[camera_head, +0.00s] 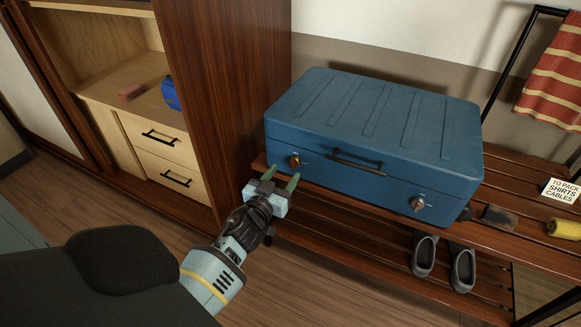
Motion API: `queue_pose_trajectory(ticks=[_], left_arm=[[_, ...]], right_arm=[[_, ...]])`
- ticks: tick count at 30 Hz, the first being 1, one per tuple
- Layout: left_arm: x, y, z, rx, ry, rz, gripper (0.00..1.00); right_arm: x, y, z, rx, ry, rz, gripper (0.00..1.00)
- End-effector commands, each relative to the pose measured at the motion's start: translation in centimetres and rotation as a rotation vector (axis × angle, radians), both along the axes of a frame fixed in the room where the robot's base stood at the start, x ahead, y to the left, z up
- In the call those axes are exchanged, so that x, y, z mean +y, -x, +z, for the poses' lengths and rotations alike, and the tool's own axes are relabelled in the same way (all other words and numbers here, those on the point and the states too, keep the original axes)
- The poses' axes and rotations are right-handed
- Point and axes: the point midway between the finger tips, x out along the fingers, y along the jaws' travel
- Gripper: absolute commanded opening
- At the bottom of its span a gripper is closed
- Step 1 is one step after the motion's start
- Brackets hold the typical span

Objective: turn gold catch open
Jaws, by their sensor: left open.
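A blue suitcase (375,128) lies shut on a slatted wooden rack. On its front face a gold catch (294,161) sits to the left of the dark handle (356,162), and a silver catch (417,203) sits to the right. My left gripper (281,179) is open, its two greenish fingers pointing up toward the gold catch from just in front and below. The fingertips look close to the catch but apart from it; nothing is between them. My right gripper is not in view.
The slatted rack (516,221) carries a card (561,190), a yellow roll (564,228) and a dark flat item (498,217). Dark shoes (462,268) stand on its lower shelf. A wooden wardrobe side panel (225,90) rises left of the suitcase. A striped towel (553,80) hangs at right.

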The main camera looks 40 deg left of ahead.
Motion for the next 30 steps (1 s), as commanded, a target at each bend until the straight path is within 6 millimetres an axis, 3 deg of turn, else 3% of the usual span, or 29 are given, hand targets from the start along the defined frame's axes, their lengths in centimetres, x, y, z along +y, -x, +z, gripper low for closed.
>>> queue_pose_trajectory(ticks=[9, 21, 30], left_arm=[[0.9, -3.9, -0.1, 0.001, 0.0, -0.001, 0.51], [1.1, -4.6, 0.0, 0.001, 0.0, 0.0, 0.51], [1.1, -4.5, -0.1, 0.001, 0.0, 0.0, 0.12]], right_arm=[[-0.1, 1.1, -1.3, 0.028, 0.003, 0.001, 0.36], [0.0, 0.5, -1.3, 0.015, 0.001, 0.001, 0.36], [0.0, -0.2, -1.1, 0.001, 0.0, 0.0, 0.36]])
